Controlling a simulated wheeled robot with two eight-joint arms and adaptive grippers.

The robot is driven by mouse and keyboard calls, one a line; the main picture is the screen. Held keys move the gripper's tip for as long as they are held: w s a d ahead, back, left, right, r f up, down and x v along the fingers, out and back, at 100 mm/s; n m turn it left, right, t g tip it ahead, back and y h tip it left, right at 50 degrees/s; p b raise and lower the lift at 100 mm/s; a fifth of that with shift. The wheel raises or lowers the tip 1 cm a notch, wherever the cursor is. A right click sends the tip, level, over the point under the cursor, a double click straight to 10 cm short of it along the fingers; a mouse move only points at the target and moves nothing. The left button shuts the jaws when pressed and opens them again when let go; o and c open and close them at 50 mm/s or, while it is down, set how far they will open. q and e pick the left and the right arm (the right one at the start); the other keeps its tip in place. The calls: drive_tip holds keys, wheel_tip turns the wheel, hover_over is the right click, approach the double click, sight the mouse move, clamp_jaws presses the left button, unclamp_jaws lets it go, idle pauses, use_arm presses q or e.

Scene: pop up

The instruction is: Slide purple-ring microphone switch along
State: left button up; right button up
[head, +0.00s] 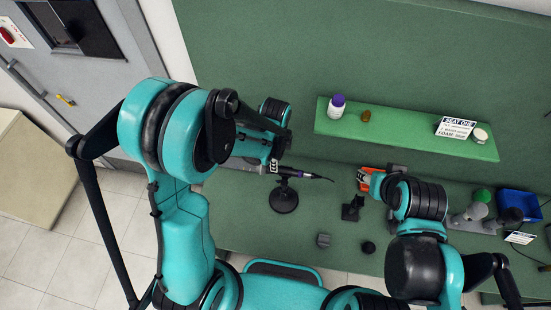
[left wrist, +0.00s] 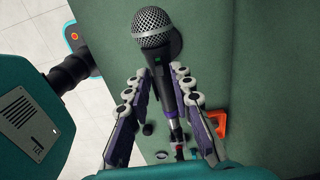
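A black microphone (head: 294,173) with a purple ring is held on a round black stand (head: 284,200) on the green bench. In the left wrist view the microphone (left wrist: 152,27) has its silver grille at the top and its dark body running down between my fingers. A small green mark shows on the body below the grille; the switch itself is too small to make out. My left gripper (head: 273,166) is at the grille end. Its fingers (left wrist: 160,78) are open, one on each side of the body. My right gripper (head: 377,182) is beside an orange item, its fingers mostly hidden.
The orange item (head: 364,178) also shows in the left wrist view (left wrist: 218,122). A green shelf (head: 400,130) with a purple-capped bottle (head: 337,105) is behind. A small grey block (head: 323,240) and a black knob (head: 368,247) sit in front. A blue bin (head: 518,204) is at right.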

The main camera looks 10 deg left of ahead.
use_arm(q)
drive_tip(key=shift+f, duration=0.7)
drive_tip(key=shift+r, duration=0.25)
clamp_jaws()
drive_tip(key=shift+a, duration=0.4)
drive_tip(key=shift+o, duration=1.1)
unclamp_jaws()
wheel_tip(320, 180, up, 12)
drive_tip(key=s+a+f+n+t+b, duration=0.3)
drive_tip(key=f+n+b, duration=0.6)
drive_tip(key=b, duration=0.3)
drive_tip(key=s+a+f+n+t+b, duration=0.4)
drive_tip(key=f+n+b, duration=0.4)
drive_tip(key=b, duration=0.4)
drive_tip(key=s+a+n, duration=0.1)
drive_tip(key=s, duration=0.1)
drive_tip(key=shift+s+f, duration=0.4)
